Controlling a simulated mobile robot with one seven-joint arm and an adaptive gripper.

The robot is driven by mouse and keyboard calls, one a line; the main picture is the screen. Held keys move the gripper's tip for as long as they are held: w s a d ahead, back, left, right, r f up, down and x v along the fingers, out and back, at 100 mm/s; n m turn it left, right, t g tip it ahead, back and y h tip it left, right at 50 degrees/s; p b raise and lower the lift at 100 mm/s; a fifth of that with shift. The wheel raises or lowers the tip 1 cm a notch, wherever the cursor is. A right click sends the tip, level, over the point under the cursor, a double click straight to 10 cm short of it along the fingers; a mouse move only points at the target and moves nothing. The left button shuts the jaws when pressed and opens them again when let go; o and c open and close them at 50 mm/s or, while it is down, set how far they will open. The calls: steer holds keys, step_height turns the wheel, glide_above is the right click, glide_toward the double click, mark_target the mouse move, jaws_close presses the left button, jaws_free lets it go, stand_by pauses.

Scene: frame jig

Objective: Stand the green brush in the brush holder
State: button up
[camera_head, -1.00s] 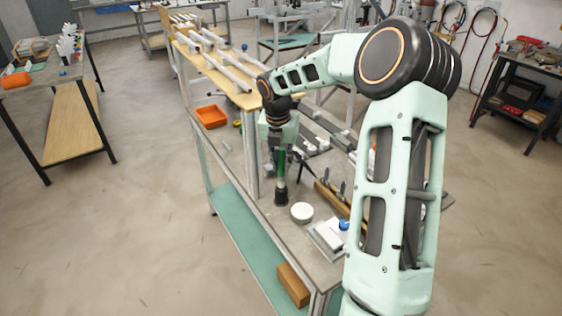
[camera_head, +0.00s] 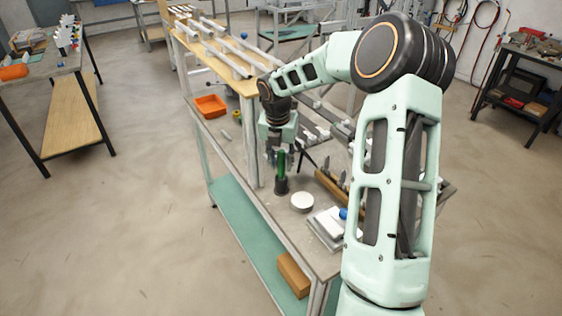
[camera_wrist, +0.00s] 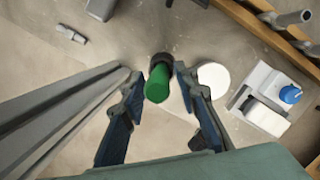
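The green brush (camera_head: 281,163) stands about upright in the dark brush holder (camera_head: 281,187) on the bench. In the wrist view I look down on the green brush end (camera_wrist: 157,84), with the dark holder (camera_wrist: 162,60) partly hidden behind it. My gripper (camera_head: 280,156) is above the holder, pointing down. In the wrist view its fingers (camera_wrist: 158,76) are spread on both sides of the brush, with a small gap showing on each side. The brush's lower end is hidden inside the holder.
A white round disc (camera_head: 302,202) lies close to the holder. A white block with a blue knob (camera_head: 343,213) is nearer the bench front. A wooden bar (camera_head: 327,185) lies to the right. An orange tray (camera_head: 210,106) is at the back left.

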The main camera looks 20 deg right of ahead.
steer(key=shift+o, duration=0.5)
steer(key=shift+r, duration=0.1)
steer(key=shift+r, duration=0.25)
step_height(320, 180, up, 11)
steer(key=s+a, duration=0.1)
steer(key=s, duration=0.1)
steer(key=shift+a, duration=0.15)
stand_by(0.3)
